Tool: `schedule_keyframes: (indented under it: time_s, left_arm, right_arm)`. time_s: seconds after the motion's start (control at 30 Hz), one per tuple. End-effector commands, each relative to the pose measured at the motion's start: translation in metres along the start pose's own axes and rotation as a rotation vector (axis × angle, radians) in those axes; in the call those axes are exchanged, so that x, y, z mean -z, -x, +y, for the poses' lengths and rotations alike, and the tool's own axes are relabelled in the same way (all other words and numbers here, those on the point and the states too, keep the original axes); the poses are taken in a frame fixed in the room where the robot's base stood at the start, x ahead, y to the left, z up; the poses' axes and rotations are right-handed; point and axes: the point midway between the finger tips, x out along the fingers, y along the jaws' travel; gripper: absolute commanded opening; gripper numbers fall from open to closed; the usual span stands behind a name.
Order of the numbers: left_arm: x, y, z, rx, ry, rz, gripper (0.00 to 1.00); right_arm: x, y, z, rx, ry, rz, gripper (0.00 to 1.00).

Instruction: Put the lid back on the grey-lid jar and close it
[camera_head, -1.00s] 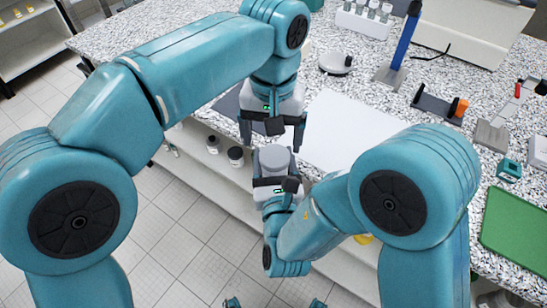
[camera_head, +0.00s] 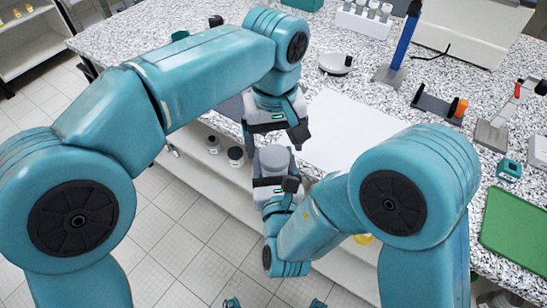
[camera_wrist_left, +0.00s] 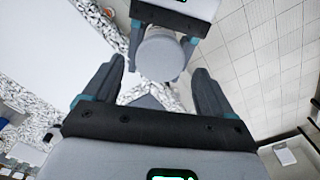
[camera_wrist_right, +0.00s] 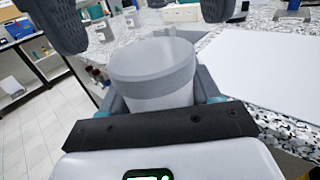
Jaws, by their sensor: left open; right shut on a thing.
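The grey-lid jar (camera_head: 273,158) is held upright in my right gripper (camera_head: 274,177), in front of the bench edge. In the right wrist view the grey lid (camera_wrist_right: 152,60) sits on top of the paler jar body (camera_wrist_right: 160,102), between the fingers. How tightly the lid is seated cannot be told. My left gripper (camera_head: 274,135) is just above the jar, pointing down, open and empty. In the left wrist view the round lid top (camera_wrist_left: 160,58) lies ahead, between and beyond the spread fingers. In the right wrist view the left fingers show above the lid, apart from it.
The speckled bench (camera_head: 185,55) lies behind, with a white sheet (camera_head: 355,130) beside the grippers. A tube rack (camera_head: 364,18), a blue stand (camera_head: 404,45) and a green mat (camera_head: 520,225) are farther off. Dark-capped jars (camera_head: 235,156) stand on the shelf below.

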Motion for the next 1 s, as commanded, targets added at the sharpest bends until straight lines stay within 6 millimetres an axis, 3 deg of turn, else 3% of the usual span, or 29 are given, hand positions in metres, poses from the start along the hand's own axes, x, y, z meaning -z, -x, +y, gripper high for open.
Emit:
schedule_keyframes:
  time_s: [0.23, 0.6, 0.77, 0.8, 1.0]
  left_arm:
    - [0.000, -0.029, 0.000, 0.001, 0.001, -0.001, 0.85]
    - [0.000, -0.034, 0.000, 0.000, 0.000, 0.000, 0.85]
    - [0.000, -0.034, 0.000, 0.000, 0.000, 0.000, 0.33]
    - [0.000, -0.034, 0.000, 0.000, 0.000, 0.001, 0.28]
    - [0.000, -0.034, 0.000, 0.000, -0.052, 0.000, 0.27]
  right_arm:
    - [0.000, 0.000, 0.000, 0.000, 0.000, -0.001, 0.00]
    - [0.000, 0.000, 0.000, 0.000, 0.000, -0.001, 0.00]
    - [0.000, 0.000, 0.000, 0.000, 0.000, -0.001, 0.00]
    - [0.000, 0.000, 0.000, 0.000, 0.000, -0.001, 0.00]
    - [0.000, 0.000, 0.000, 0.000, 0.000, -0.001, 0.00]
